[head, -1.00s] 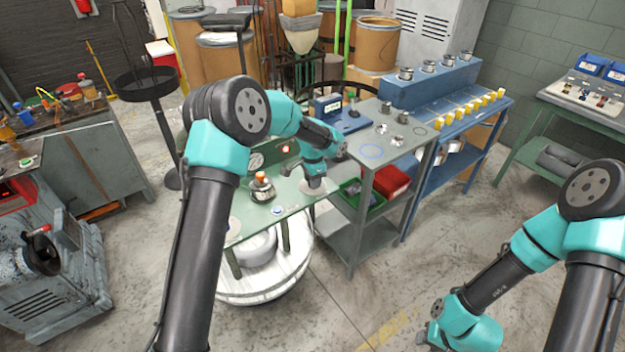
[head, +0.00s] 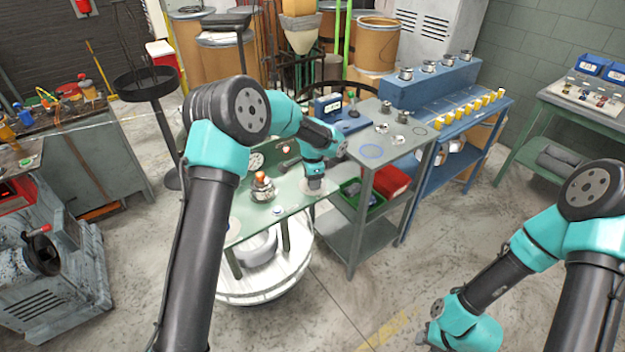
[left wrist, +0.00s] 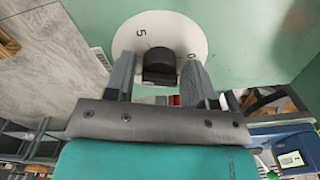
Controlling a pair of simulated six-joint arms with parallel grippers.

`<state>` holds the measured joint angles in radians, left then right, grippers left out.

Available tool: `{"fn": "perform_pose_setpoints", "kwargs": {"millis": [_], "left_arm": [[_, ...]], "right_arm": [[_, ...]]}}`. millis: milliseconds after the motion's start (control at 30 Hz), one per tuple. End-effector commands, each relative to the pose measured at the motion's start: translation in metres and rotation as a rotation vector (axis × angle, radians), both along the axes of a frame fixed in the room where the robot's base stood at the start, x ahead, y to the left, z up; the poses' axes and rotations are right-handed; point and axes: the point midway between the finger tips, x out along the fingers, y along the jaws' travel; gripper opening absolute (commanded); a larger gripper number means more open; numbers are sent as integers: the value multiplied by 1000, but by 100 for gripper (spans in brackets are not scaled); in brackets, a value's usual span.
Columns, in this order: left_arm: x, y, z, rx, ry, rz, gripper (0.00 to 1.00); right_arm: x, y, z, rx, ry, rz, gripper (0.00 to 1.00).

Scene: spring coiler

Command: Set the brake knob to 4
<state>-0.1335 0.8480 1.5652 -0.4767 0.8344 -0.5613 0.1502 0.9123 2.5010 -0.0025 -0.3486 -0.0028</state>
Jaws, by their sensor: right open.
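The brake knob (left wrist: 158,66) is a dark knob on a round white dial (left wrist: 125,42) set on the green bench top. In the left wrist view, a 5 and a 0 show on the dial; the other marks and the knob's pointer are hidden or unclear. My left gripper (left wrist: 157,80) is open, with one finger on each side of the knob and a visible gap at the left finger. In the head view, my left gripper (head: 315,188) is down over the dial and hides the knob. My right gripper (head: 432,338) is low at the right, open and away from the bench.
A small device with an orange top (head: 263,187) stands on the green bench top (head: 285,195), left of my left gripper. A grey side table (head: 385,160) with metal parts adjoins at the right. A green bin (head: 350,190) and a red box (head: 392,182) are below it.

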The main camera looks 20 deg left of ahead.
Motion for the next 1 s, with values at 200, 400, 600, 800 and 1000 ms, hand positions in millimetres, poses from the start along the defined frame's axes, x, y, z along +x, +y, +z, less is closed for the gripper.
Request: {"fn": "perform_pose_setpoints", "kwargs": {"millis": [200,400,600,800,1000], "left_arm": [[0,0,-1,0,1,0,61],[0,0,1,-1,1,0,61],[0,0,18,0,-2,0,61],[0,0,52,-1,-3,1,61],[0,0,90,0,-1,1,61]], "right_arm": [[0,0,0,0,0,0,43],[0,0,0,0,0,0,43],[0,0,0,0,0,0,43],[0,0,0,0,0,0,43],[0,0,0,0,0,0,43]]}}
